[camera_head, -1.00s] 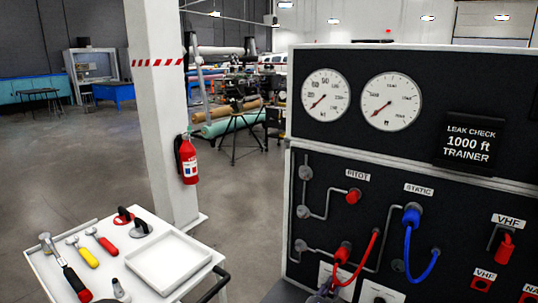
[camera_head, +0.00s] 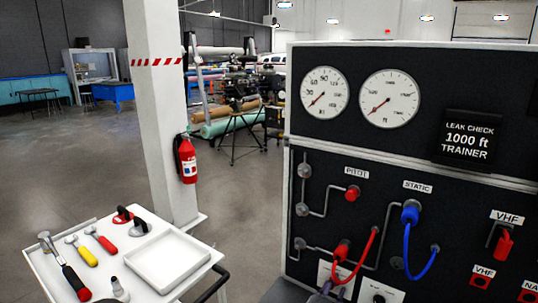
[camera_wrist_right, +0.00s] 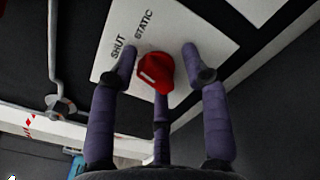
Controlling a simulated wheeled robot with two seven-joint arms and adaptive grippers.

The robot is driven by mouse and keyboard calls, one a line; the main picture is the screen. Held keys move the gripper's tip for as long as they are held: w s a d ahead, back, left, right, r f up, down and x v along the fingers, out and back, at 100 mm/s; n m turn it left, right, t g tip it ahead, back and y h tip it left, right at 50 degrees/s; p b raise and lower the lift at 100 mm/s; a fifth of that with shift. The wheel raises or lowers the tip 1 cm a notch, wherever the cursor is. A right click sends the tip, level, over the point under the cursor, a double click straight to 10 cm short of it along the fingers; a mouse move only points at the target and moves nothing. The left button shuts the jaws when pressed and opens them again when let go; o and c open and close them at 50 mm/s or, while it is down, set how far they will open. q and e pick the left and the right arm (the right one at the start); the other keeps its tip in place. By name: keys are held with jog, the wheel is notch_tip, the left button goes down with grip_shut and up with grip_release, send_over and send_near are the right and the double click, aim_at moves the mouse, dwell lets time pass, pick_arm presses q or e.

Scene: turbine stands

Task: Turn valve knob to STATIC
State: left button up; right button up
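The red valve knob (camera_wrist_right: 157,73) sits on a white plate (camera_wrist_right: 185,25) marked SHUT and STATIC in the right wrist view. My right gripper (camera_wrist_right: 160,75) has three purple fingers spread around the knob, with a gap visible on the right; whether any finger touches it I cannot tell. The knob's exact pointing is unclear. In the head view only a small part of my right gripper (camera_head: 325,293) shows at the bottom edge, before the black trainer panel (camera_head: 330,230). The knob is not distinguishable there. My left gripper is not in view.
The panel carries two gauges (camera_head: 390,98), a red hose (camera_head: 368,250) and a blue hose (camera_head: 412,245). A grey pipe (camera_wrist_right: 53,50) runs left of the plate in the wrist view. A white tool cart (camera_head: 75,240) stands at left, near a pillar (camera_head: 160,110).

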jog(key=shift+d, duration=0.1)
jog(key=shift+o, duration=0.8)
jog(key=shift+w, duration=0.1)
jog(key=shift+a, duration=0.2)
jog(key=shift+a+r, duration=0.1)
jog(key=shift+a, duration=0.05)
jog(key=v, duration=0.5)
jog(key=shift+c, duration=0.3)
